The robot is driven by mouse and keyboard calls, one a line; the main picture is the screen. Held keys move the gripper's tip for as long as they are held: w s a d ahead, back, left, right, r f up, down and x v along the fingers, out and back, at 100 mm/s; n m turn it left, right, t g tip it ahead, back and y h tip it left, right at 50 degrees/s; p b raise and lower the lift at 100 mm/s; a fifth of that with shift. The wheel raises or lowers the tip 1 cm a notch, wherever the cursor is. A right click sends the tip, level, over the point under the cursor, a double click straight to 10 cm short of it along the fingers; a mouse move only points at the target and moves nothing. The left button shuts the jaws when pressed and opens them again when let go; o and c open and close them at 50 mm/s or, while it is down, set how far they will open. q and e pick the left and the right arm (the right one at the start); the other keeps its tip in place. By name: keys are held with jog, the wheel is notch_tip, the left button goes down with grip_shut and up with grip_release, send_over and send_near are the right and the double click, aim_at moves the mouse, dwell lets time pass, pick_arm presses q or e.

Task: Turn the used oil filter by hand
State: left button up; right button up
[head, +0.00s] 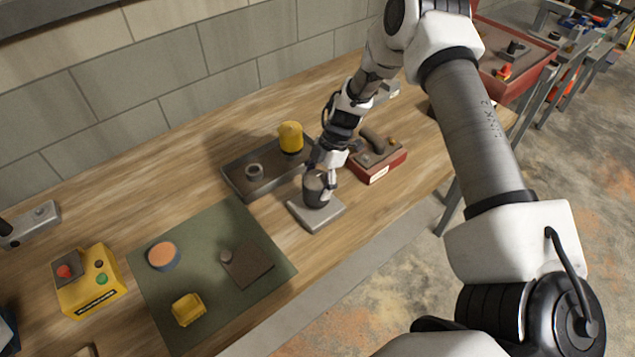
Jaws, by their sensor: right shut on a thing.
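The used oil filter (315,191) is a dark grey cylinder standing upright on a light grey square base plate (318,219) on the wooden bench. My right gripper (321,178) reaches down from above, and its fingers are shut on the upper part of the filter. The gripper and wrist hide part of the filter's top. My left gripper is not in view.
Behind the filter is a grey tray (237,184) with a yellow cylinder (290,137) and a small grey ring. A red box (384,170) stands close on the right. A green mat (213,232) with several small items and a yellow button box (90,281) lie left.

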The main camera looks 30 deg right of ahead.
jog(key=o, duration=1.5)
jog(key=shift+w, duration=0.1)
jog(key=shift+c, duration=0.2)
jog(key=shift+o, duration=0.2)
jog(key=shift+w, duration=0.1)
jog(key=shift+f, duration=0.1)
